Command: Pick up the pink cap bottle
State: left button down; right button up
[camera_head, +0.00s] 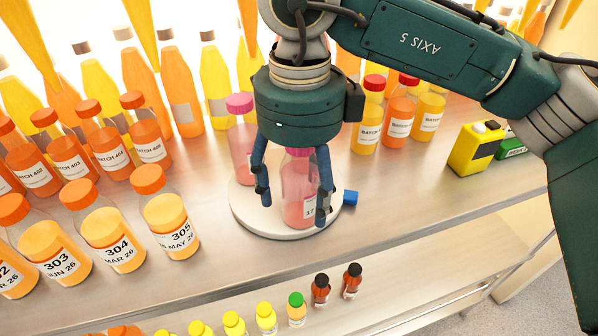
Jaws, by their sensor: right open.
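A bottle with a pink cap and pink-red contents (299,190) stands upright on a round white plate (260,217) on the metal shelf. My right gripper (294,205) is open, pointing down, with one finger on each side of this bottle. The gripper body hides part of its cap. A second bottle with a pink cap (240,135) stands behind it to the left, at the back of the plate, partly hidden by the gripper. I cannot tell whether the fingers touch the front bottle. My left gripper is not in view.
Orange-capped bottles (110,230) crowd the shelf's left side. Red-capped bottles (400,112) stand behind, right of the gripper. Small bottles (296,308) line the lower shelf.

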jog(key=shift+d+f, duration=0.1)
jog(key=shift+f, duration=0.25)
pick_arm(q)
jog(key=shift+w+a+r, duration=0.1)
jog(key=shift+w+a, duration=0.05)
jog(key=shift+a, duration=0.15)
pick_arm(e)
jog(key=c, duration=1.4)
jog(key=shift+c, duration=0.2)
